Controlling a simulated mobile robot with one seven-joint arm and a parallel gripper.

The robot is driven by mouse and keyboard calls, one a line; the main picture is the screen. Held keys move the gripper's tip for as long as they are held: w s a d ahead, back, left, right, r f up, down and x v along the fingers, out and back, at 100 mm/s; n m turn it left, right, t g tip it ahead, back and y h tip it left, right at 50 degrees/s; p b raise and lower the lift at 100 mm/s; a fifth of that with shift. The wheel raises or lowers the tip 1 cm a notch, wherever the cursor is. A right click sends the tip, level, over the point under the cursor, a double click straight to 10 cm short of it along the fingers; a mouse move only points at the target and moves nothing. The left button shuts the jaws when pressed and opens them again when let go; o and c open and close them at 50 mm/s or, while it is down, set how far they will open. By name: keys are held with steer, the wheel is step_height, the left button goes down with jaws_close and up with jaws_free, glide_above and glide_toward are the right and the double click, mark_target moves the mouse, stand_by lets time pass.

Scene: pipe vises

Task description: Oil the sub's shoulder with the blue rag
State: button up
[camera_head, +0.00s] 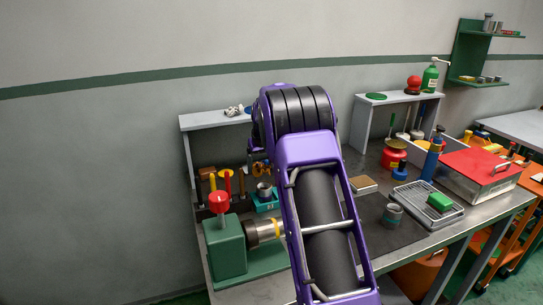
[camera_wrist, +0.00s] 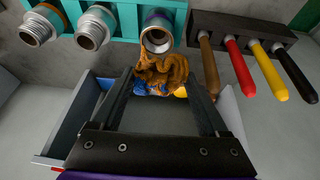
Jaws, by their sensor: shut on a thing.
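My gripper (camera_wrist: 160,80) is shut on a crumpled orange-brown rag (camera_wrist: 162,70) in the wrist view. Blue and yellow patches show at the rag's lower edge; I cannot tell whether they belong to it. The rag is at the open end of a metal sub (camera_wrist: 156,38) with a purple band and appears to touch it. The sub sits in a teal rack (camera_wrist: 122,20) beside two others, a middle sub (camera_wrist: 92,30) and an orange-banded sub (camera_wrist: 38,27). In the head view my arm hides most of the gripper; the rack (camera_head: 266,207) shows left of the arm.
A dark holder (camera_wrist: 240,25) with brown, red, yellow and black handles is close right of the rack in the wrist view. A green vise (camera_head: 226,245) holds a pipe (camera_head: 264,231). A tray (camera_head: 455,213) and red-lidded box (camera_head: 485,170) stand right.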

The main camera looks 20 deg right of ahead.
steer(key=shift+r, duration=1.1)
